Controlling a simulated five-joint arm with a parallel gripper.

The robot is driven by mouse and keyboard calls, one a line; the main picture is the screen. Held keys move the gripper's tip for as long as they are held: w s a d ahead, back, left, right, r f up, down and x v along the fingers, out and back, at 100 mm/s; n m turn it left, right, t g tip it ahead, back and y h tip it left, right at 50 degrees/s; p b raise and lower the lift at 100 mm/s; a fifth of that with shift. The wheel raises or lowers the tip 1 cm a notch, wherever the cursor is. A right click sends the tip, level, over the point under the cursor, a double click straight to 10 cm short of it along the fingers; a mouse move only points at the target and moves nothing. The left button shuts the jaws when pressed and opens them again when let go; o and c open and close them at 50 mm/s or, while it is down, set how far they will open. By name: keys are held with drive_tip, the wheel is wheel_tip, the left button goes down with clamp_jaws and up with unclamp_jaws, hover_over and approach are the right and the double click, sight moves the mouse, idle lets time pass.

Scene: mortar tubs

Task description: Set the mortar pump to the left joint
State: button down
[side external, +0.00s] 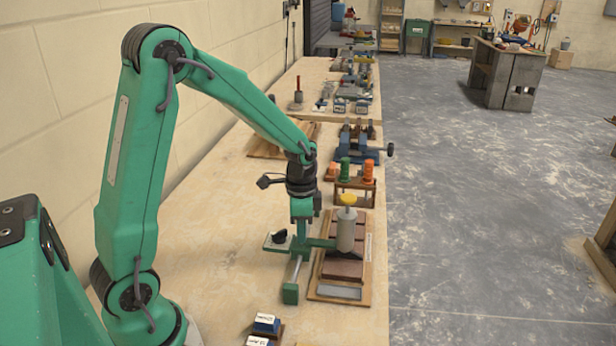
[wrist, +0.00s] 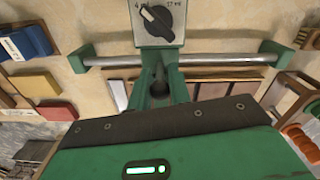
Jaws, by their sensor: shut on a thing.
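The mortar pump (side external: 347,236) is a grey cylinder with a yellow cap, standing upright over a board of red-brown bricks (side external: 342,270). A green arm joins it to a carriage on a metal rail (wrist: 215,60) with green end blocks. My gripper (side external: 302,232) points down over the rail, shut on the pump's carriage. In the wrist view my gripper (wrist: 158,92) is around a dark part at the rail's middle; the hold is partly hidden. A black dial (wrist: 157,22) with a white mark toward the upper left sits on a plate beside the rail; it has ml labels.
A wooden rack with orange and green items (side external: 354,180) stands behind the brick board. Small blue-and-white blocks (side external: 266,323) lie at the front. A blue vise-like tool (side external: 355,145) is farther back.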

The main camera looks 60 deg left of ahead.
drive_tip(key=shift+w+a, duration=0.1)
drive_tip(key=shift+w, duration=0.1)
drive_tip(key=c, duration=1.3)
unclamp_jaws()
drive_tip(key=shift+c, duration=0.2)
drive_tip(key=shift+r, duration=0.1)
wheel_tip(320, 180, up, 7)
drive_tip(key=shift+r, duration=0.35)
drive_tip(key=shift+s+r, duration=0.1)
drive_tip(key=shift+s, duration=0.05)
